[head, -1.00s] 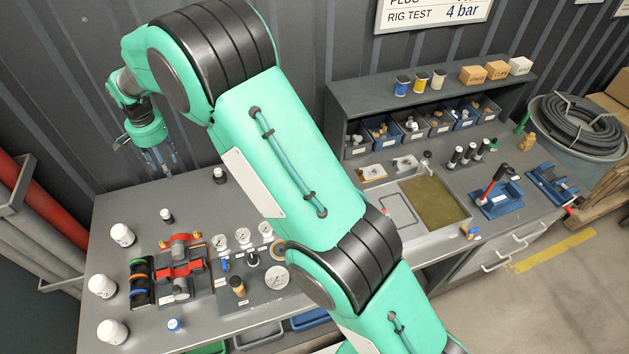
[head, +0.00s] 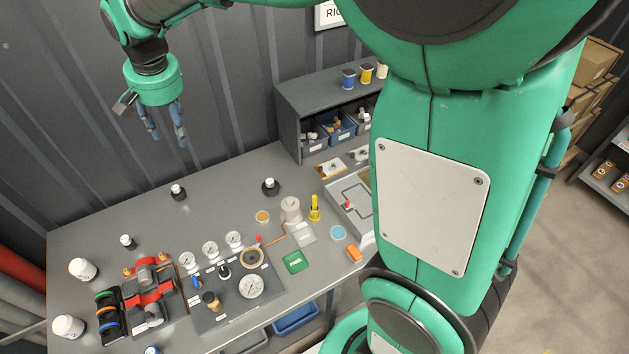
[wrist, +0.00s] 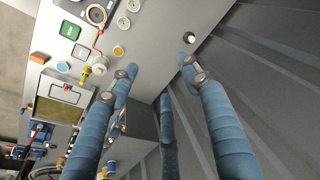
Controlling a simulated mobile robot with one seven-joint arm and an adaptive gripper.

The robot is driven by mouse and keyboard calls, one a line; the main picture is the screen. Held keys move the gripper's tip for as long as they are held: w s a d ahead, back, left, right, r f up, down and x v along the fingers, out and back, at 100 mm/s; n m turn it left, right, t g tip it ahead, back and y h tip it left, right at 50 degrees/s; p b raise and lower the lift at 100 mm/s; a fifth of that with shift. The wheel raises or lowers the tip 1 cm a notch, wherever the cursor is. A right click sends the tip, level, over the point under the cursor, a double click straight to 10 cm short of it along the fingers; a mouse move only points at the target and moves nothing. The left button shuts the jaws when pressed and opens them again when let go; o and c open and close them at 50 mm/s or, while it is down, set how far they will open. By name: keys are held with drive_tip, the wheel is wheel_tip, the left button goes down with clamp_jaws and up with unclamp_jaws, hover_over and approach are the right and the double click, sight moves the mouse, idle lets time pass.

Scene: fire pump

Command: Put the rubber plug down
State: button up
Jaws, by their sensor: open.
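No plug is between my fingers. Several small black pieces with white tops stand upright on the grey bench in the head view: one near the back edge (head: 178,192), one further right (head: 270,186) and one to the left (head: 128,241). I cannot tell which is the rubber plug. My gripper (head: 169,141) hangs in front of the wall, above the bench's back edge, with its blue fingers apart and empty. In the wrist view the gripper (wrist: 156,70) is also open, and the back-edge black piece (wrist: 189,37) shows just beyond the right fingertip.
A red valve fixture (head: 152,295), a gauge panel (head: 222,290) and white bottles (head: 83,269) fill the front left. A shelf with bins (head: 290,115) stands at the back right. A yellow piece (head: 314,209) stands near a clear-topped pot (head: 291,209). The back left bench is mostly clear.

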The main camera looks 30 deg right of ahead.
drive_tip(key=s+d+r+n+t, duration=0.1)
drive_tip(key=s+d+r, duration=0.2)
drive_tip(key=s+d, duration=0.5)
drive_tip(key=s+d+r+t, duration=0.1)
drive_tip(key=s+d+r, duration=0.3)
drive_tip(key=s, duration=0.5)
drive_tip(key=s+d+f, duration=0.2)
drive_tip(key=s+d, duration=0.2)
drive_tip(key=s, duration=0.4)
drive_tip(key=s+d+f+n+t, duration=0.1)
drive_tip(key=s+d+f, duration=0.1)
drive_tip(key=s, duration=0.6)
drive_tip(key=shift+s+d+f+h, duration=0.2)
drive_tip(key=shift+d+h, duration=0.2)
drive_tip(key=shift+d, duration=0.5)
wheel_tip(320, 180, down, 12)
drive_tip(key=b, duration=1.2)
